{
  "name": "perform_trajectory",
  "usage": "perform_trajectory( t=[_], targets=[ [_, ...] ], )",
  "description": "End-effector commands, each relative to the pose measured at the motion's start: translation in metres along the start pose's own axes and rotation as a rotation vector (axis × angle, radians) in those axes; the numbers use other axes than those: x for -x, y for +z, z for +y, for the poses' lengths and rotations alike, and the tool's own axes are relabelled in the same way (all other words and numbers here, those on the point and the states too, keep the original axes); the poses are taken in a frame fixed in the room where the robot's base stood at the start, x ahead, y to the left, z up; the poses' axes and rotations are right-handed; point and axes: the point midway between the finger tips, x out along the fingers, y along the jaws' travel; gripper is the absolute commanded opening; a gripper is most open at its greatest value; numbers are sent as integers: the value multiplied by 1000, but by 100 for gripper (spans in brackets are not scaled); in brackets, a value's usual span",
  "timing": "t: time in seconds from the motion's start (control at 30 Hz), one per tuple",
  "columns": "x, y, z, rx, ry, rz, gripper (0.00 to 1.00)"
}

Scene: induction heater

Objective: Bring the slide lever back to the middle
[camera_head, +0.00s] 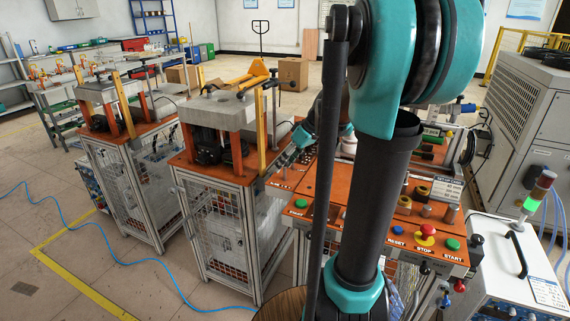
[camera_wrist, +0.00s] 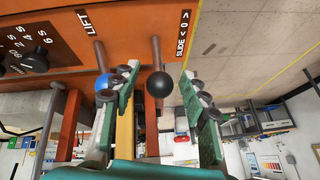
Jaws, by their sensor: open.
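The slide lever (camera_wrist: 160,84) has a black ball knob on a short metal rod. It stands out from the orange panel beside the printed word SLIDE with a 0 between two arrows. My gripper (camera_wrist: 163,72) is open in the wrist view, with one green-padded finger on each side of the black knob. The knob appears apart from both fingers. How far the lever leans from the middle I cannot tell. In the head view my gripper (camera_head: 286,156) is small, at the edge of the orange bench; the slide lever cannot be made out there.
The lift lever (camera_wrist: 103,82), with a blue knob, is close beside my left finger. A black rotary dial (camera_wrist: 34,62) is farther left on the panel. A caged press stand (camera_head: 215,222) stands left of my gripper. A button panel (camera_head: 425,238) is at right.

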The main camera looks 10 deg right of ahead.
Motion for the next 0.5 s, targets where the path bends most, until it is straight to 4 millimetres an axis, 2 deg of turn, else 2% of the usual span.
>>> perform_trajectory(
  t=[0.5],
  targets=[
    [66, 0, 0, -2, 1, 1, 46]
  ],
)
